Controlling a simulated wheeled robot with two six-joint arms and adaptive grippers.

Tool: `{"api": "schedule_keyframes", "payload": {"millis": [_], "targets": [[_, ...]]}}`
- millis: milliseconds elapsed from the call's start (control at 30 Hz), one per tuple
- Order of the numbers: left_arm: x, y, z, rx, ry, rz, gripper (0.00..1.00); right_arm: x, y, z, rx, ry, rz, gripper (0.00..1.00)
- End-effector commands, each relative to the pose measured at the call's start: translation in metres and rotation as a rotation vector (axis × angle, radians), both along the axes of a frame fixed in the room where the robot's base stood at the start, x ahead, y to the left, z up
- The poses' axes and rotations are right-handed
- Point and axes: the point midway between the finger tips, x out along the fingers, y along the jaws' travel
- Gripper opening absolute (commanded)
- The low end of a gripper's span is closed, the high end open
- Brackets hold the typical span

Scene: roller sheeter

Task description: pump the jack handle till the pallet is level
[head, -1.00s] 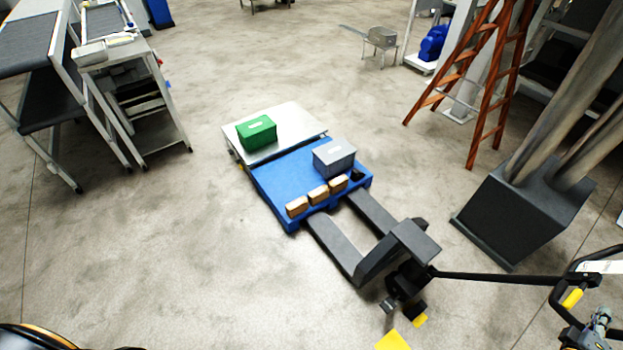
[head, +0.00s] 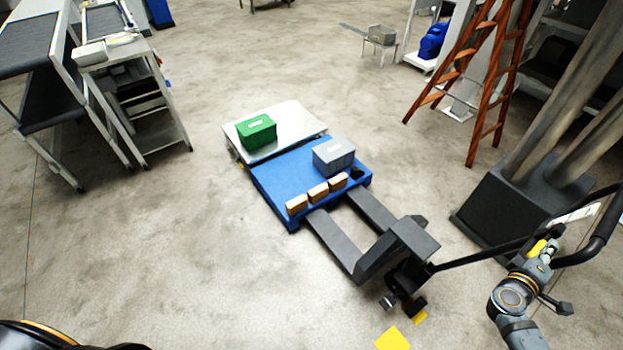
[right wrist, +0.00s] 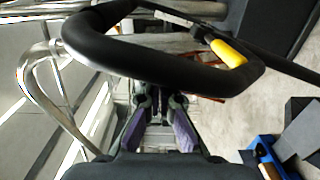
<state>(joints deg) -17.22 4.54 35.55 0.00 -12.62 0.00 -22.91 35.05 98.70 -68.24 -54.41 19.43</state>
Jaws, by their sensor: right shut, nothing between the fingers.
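The blue pallet (head: 283,176) rests on the forks of a black pallet jack (head: 385,250), against a steel platform (head: 295,119). I cannot tell whether their tops are level. The jack handle (head: 480,255) slants up to the right and ends in a black loop with a yellow lever. The loop (right wrist: 160,70) crosses the right wrist view, with the yellow lever (right wrist: 229,53) on it. My right gripper (head: 541,262) is shut and empty close to the loop; its fingers (right wrist: 160,108) show just below the loop's bar. Contact is unclear. My left gripper is out of view.
A grey box (head: 334,156) and several small brown boxes (head: 318,193) sit on the pallet. A green box (head: 257,131) is on the platform. A dark pillar base (head: 505,208) stands right of the jack, near the handle. The floor left of the pallet is clear.

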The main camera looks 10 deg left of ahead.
Motion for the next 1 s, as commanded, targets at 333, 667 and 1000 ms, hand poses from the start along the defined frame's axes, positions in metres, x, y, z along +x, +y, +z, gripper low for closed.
{"api": "schedule_keyframes", "payload": {"millis": [333, 667, 1000], "targets": [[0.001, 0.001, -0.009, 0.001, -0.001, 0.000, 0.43, 0.032, 0.030, 0.011, 0.000, 0.001, 0.000, 0.00], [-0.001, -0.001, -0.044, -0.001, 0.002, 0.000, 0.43, 0.093, 0.086, 0.015, 0.010, -0.008, -0.001, 0.00], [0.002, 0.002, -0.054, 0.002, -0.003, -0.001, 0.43, 0.119, 0.109, 0.023, 0.000, 0.000, 0.000, 0.00]]}}
